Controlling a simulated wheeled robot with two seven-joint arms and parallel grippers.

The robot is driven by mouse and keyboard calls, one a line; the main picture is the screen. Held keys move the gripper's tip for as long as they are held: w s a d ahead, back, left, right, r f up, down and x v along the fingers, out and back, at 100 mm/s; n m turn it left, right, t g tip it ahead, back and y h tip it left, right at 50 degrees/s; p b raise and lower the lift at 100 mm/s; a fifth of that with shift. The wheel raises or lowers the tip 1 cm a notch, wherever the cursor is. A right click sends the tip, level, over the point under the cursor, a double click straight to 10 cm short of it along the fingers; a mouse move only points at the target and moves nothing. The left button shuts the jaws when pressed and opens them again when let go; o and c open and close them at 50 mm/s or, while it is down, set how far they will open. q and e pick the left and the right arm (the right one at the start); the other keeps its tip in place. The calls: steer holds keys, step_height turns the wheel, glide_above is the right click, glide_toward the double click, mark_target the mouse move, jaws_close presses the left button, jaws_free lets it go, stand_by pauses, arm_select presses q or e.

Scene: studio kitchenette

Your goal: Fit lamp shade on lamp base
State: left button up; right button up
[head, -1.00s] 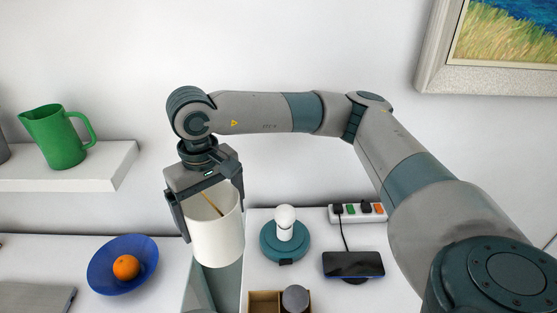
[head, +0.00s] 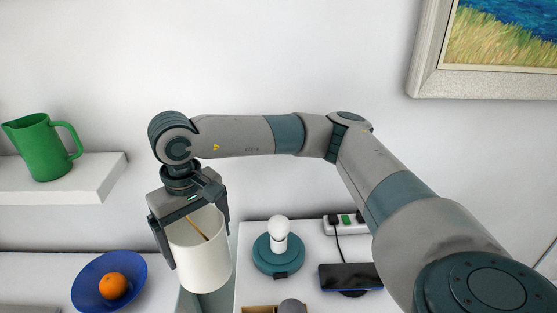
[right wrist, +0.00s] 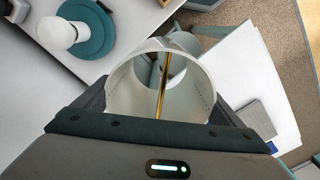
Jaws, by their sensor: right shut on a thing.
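The lamp shade is a white open cylinder (head: 203,262) with a brass-coloured bar across its inside. My right gripper (head: 192,238) is shut on the shade, one finger on each side, and holds it upright in the air. The right wrist view looks down through the shade (right wrist: 121,88). The lamp base (head: 264,262) is a round teal disc with a white bulb (head: 278,229) standing on it. It is to the right of the shade, apart from it. The base also shows in the right wrist view (right wrist: 98,38) at upper left. My left gripper is not in view.
A blue bowl (head: 132,275) with an orange (head: 113,286) is left of the shade. A phone (head: 350,276) and a power strip (head: 345,225) are right of the base. A wooden box (head: 257,310) is in front. A green jug (head: 39,147) stands on a wall shelf (head: 95,178).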

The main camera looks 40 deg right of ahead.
mark_target(216, 218)
steer(key=d+m, duration=0.1)
steer(key=m, duration=0.2)
steer(key=d+r+m+p, duration=0.1)
steer(key=m, duration=0.2)
steer(key=d+r+m, duration=0.1)
steer(key=m, duration=0.2)
steer(key=shift+s+r+p, duration=0.15)
steer(key=shift+r+p, duration=0.05)
steer(key=shift+p, duration=0.1)
steer(key=m, duration=0.1)
steer(key=d+m, duration=0.1)
steer(key=m, duration=0.1)
steer(key=r+m, duration=0.1)
steer(key=shift+s+d+m+p, duration=0.1)
steer(key=shift+d+m+p, duration=0.2)
steer(key=shift+m+p, duration=0.1)
steer(key=s+d+r+n+p, duration=0.2)
steer(key=d+r+n, duration=0.3)
steer(key=n, duration=1.2)
steer(key=s+d+r+n+p, duration=0.2)
steer(key=d+n, duration=0.6)
steer(key=n, duration=0.8)
step_height(216, 218, up, 3)
steer(key=shift+d+f+n+p, duration=0.1)
steer(key=shift+d+n+p, duration=0.3)
steer(key=shift+p, duration=0.45)
steer(key=shift+f, duration=0.15)
